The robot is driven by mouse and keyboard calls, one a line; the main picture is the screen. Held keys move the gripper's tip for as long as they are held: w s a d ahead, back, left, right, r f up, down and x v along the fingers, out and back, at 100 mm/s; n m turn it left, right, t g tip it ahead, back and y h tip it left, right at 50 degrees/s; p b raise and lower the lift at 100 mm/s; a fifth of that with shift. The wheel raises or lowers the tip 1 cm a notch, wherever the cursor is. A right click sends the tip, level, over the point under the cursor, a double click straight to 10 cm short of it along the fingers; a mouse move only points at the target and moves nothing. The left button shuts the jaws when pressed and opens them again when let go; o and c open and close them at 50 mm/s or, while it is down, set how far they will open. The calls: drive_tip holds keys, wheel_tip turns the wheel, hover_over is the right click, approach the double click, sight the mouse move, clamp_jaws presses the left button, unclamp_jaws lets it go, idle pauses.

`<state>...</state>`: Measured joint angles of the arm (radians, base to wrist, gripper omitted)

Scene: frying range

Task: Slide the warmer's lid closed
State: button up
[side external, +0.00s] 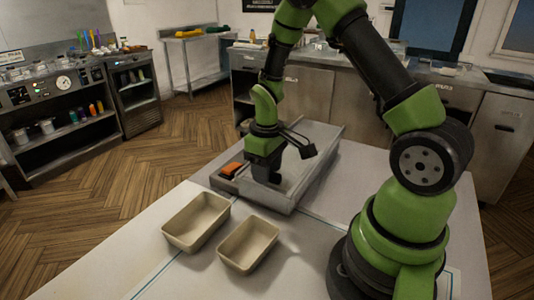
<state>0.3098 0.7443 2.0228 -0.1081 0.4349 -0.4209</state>
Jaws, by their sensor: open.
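The warmer (318,178) is a long, low grey metal box on the white table, running away from the camera. Its lid (318,138) looks like the flat grey panel on top towards the far end. An orange item (231,169) shows at the warmer's near left end, where the top looks uncovered. My gripper (268,177) points down over the near part of the warmer, just right of the orange item. Its jaws are open, with nothing seen between them. My gripper and wrist hide part of the warmer's top, and I cannot tell whether the fingers touch the lid.
Two empty beige trays, a left one (168,232) and a right one (224,257), stand on the table (110,252) in front of the warmer. The table's left front is clear. Steel counters and shelves stand beyond the table, across the wooden floor.

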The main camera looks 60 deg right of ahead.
wheel_tip(320, 180, up, 9)
idle(0.3)
drive_tip(key=shift+r, duration=0.1)
drive_tip(key=s+a+r+m+t+y, duration=0.2)
drive_tip(key=s+a+r+m+t, duration=0.2)
drive_tip(key=s+a+r+t, duration=0.3)
drive_tip(key=s+a+r, duration=0.4)
drive_tip(key=s+r, duration=0.2)
drive_tip(key=r, duration=0.1)
drive_tip(key=shift+a, duration=0.3)
